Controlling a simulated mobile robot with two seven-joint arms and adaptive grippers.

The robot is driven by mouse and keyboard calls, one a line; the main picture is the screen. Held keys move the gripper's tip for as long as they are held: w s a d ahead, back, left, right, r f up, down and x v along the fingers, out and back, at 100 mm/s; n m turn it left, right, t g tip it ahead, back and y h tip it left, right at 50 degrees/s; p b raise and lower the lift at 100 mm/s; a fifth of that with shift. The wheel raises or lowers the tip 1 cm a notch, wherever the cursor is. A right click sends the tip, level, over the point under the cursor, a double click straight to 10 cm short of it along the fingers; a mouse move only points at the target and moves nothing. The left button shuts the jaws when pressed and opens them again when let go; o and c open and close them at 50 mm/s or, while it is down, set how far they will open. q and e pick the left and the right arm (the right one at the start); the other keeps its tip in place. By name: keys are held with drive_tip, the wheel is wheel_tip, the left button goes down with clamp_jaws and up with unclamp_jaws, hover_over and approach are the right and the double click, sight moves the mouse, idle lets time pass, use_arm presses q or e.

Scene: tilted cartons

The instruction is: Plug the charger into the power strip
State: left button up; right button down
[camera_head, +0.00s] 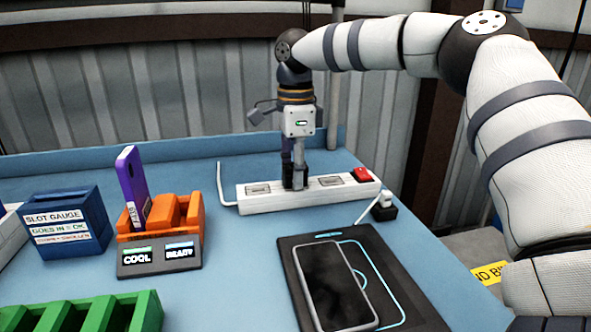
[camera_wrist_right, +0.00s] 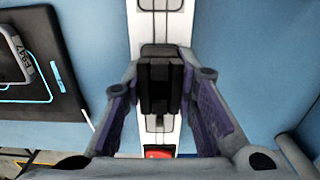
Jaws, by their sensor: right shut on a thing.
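The white power strip (camera_head: 265,203) lies on the blue table near the back, with several sockets and a red switch at its right end. My right gripper (camera_head: 295,178) points down over the middle of the strip. It is shut on a black charger, which shows as a dark block (camera_wrist_right: 160,85) between the fingertips in the right wrist view, lined up over the strip (camera_wrist_right: 147,25). The charger's underside is hidden, so I cannot tell whether it is seated in a socket or just above it. My left gripper is not in view.
A dark pad (camera_head: 405,296) with a phone (camera_head: 331,284) lies front right. A small black block (camera_head: 384,212) with a white cable sits right of the strip. An orange holder (camera_head: 188,218) with a purple phone (camera_head: 131,188), a blue box (camera_head: 70,228) and a green rack (camera_head: 148,312) stand left.

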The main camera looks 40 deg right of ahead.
drive_tip(key=shift+f, duration=0.15)
drive_tip(key=c, duration=1.2)
unclamp_jaws()
wheel_tip(320, 180, up, 12)
drive_tip(key=shift+r, duration=0.1)
